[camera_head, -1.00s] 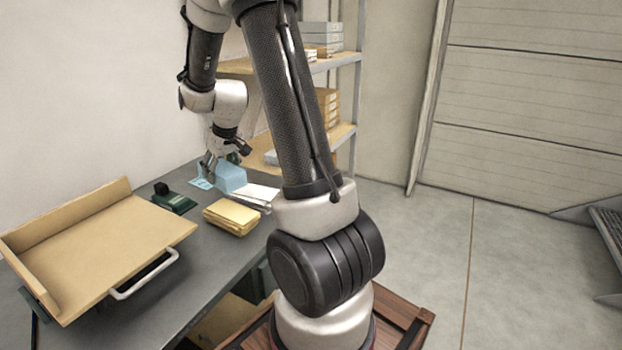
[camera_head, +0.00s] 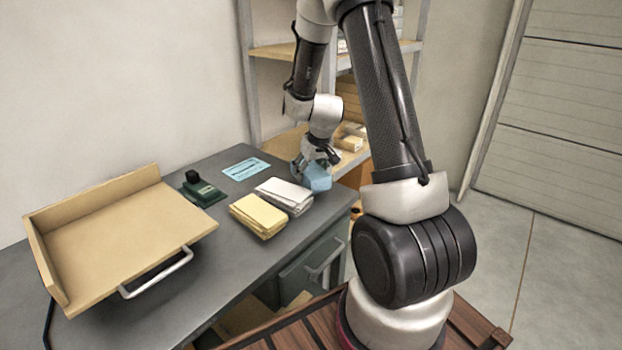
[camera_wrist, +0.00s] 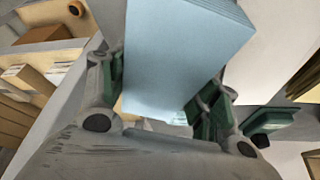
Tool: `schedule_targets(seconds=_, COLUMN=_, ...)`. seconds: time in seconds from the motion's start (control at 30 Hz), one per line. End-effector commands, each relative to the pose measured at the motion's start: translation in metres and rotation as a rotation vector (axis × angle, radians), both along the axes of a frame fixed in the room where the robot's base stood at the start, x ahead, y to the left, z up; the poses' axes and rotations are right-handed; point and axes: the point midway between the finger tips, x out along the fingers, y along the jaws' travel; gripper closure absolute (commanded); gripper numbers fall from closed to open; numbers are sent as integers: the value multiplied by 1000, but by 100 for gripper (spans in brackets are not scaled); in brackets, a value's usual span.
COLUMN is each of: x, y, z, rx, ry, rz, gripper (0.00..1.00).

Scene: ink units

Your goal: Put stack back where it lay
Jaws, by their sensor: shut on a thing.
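A light blue paper stack (camera_head: 317,178) is held in my gripper (camera_head: 314,160), near the table's far right end. In the wrist view the same blue stack (camera_wrist: 185,55) fills the space between the fingers of my gripper (camera_wrist: 163,95), tilted in the picture. Whether its lower edge touches the table is unclear. A flat light blue card (camera_head: 246,168) with markings lies on the table to its left. A white stack (camera_head: 285,195) and a yellow stack (camera_head: 258,216) lie side by side, left of and nearer than the blue one.
A dark green stamp-like device (camera_head: 201,189) stands left of the stacks. A wooden tray (camera_head: 120,240) with raised walls sits at the table's left. Shelving (camera_head: 246,90) with paper stacks stands behind my gripper. The grey table (camera_head: 225,270) is bare in front.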

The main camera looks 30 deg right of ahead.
Motion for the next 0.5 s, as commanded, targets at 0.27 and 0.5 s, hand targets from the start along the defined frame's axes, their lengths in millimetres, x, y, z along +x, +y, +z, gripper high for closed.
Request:
schedule_targets(seconds=0.27, x=0, y=0, z=-29, rx=0, ry=0, rz=0, gripper=80)
schedule_targets(seconds=0.5, x=0, y=0, z=-30, rx=0, ry=0, rz=0, gripper=80)
